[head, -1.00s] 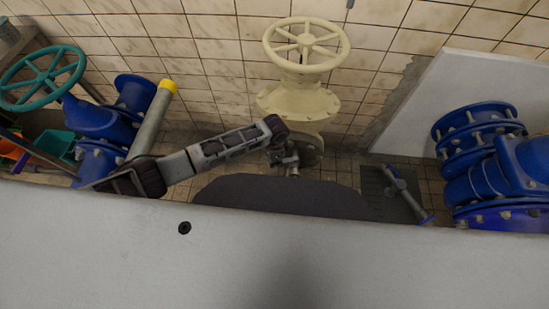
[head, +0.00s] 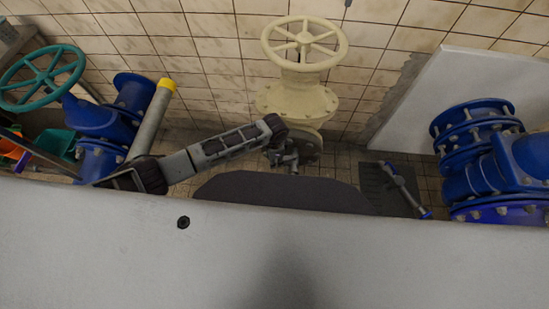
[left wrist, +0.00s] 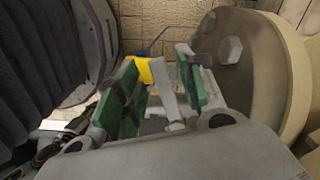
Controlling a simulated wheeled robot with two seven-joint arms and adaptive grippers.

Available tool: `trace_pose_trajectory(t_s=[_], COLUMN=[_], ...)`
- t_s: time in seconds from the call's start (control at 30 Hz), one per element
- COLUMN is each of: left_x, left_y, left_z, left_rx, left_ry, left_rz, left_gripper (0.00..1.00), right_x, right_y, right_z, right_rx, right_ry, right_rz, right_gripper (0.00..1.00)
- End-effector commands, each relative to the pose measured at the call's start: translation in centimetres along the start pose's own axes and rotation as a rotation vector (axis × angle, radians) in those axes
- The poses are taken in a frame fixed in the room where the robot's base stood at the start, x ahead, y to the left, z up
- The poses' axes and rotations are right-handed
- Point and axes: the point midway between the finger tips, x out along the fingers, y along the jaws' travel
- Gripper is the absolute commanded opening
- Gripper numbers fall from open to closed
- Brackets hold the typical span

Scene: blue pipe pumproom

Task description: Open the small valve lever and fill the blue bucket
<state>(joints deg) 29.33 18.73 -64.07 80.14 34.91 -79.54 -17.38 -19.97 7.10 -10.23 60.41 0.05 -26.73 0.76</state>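My left gripper (head: 284,158) is low beside the flange under the cream valve in the head view. In the left wrist view its green-padded fingers (left wrist: 160,92) stand apart. A flat grey strip (left wrist: 167,85), perhaps the small valve lever, shows between them, nearer the right finger. I cannot tell whether it is touched. A yellow patch (left wrist: 144,70) and a thin blue line show beyond the fingers; I cannot tell what they belong to. The blue bucket cannot be made out for certain. My right gripper is in neither view.
The cream valve (head: 296,100) with its handwheel stands against the tiled wall. Blue flanged pipes (head: 470,150) are at right, and a blue valve with a teal wheel (head: 42,78) at left. A grey rod with a blue end (head: 404,188) lies over a dark floor grate.

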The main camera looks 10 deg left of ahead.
Motion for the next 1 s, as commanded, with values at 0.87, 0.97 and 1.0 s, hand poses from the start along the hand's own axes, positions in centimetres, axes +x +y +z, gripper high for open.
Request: trace_pose_trajectory(t_s=[0.87, 0.97, 1.0], left_x=[-5.3, -6.7, -7.2], left_y=[0.0, -0.1, -0.1], left_z=[0.0, 0.0, 0.1], left_rx=[0.001, 0.0, 0.0], left_ry=[0.0, 0.0, -0.001], left_rz=[-0.001, -0.001, -0.001], left_gripper=[0.39, 0.39, 0.39], right_x=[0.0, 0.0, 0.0], right_y=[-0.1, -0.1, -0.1], right_z=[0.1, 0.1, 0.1], right_rx=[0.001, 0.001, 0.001], right_ry=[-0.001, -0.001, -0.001], right_rz=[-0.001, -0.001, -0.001], right_gripper=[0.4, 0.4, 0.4])
